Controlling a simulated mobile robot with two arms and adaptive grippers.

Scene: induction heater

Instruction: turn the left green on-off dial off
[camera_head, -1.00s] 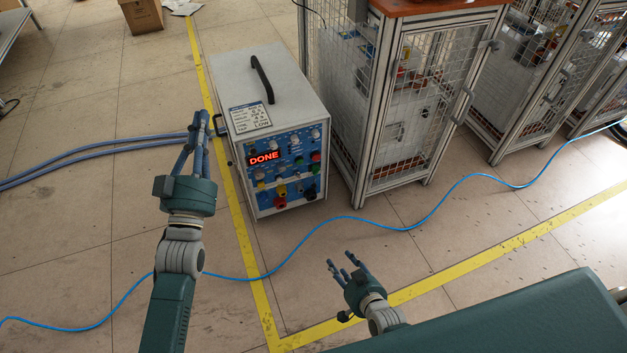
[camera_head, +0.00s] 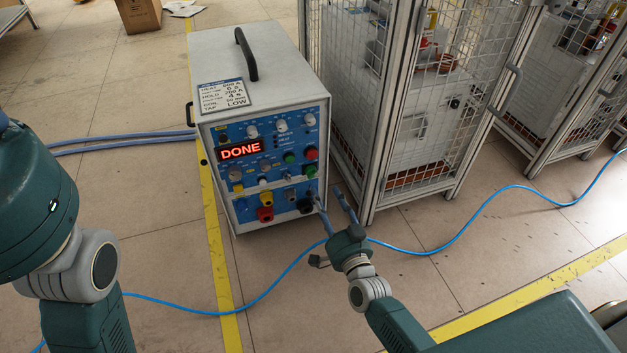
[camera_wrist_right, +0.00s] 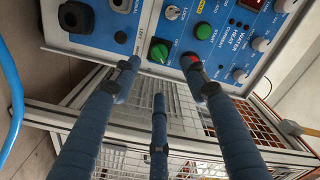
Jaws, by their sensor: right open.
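The heater box (camera_head: 225,70) stands upright on the floor, its blue panel facing me. Two green controls show at the panel's right: an upper one (camera_head: 289,157) and a lower green dial (camera_head: 310,170). In the right wrist view the green dial (camera_wrist_right: 159,52) has a raised grip, and a round green START button (camera_wrist_right: 203,31) sits right of it. My right gripper (camera_head: 328,195) is open and empty, below the dial in the head view. In the wrist view its fingers (camera_wrist_right: 162,75) spread around and below the dial, apparently not touching it.
A red display (camera_head: 240,149) reads DONE. A red button (camera_head: 311,153) sits close above the dial, partly behind a finger in the wrist view. A mesh cage (camera_head: 420,130) stands close right of the box. A blue cable (camera_head: 440,250) crosses the floor.

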